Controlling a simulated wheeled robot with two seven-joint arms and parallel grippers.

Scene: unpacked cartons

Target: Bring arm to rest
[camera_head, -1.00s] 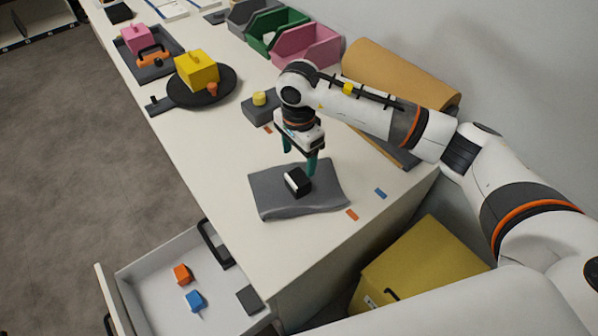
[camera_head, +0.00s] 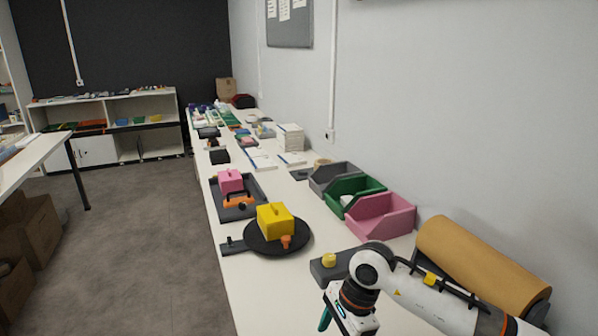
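My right arm comes in from the lower right, over the near end of the long white table (camera_head: 258,318). Its gripper (camera_head: 328,326) shows at the bottom edge, with one teal finger in sight and the rest cut off, so I cannot tell whether it is open or shut. Just behind its wrist is a dark grey block with a yellow knob (camera_head: 329,260). My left arm and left gripper are not in view.
A black round pan (camera_head: 262,248) with a yellow block (camera_head: 275,221) stands left of my arm. A dark tray (camera_head: 226,208) holds a pink block. Grey, green and pink bins (camera_head: 384,222) and a brown roll (camera_head: 482,262) line the wall. Grey floor lies open on the left.

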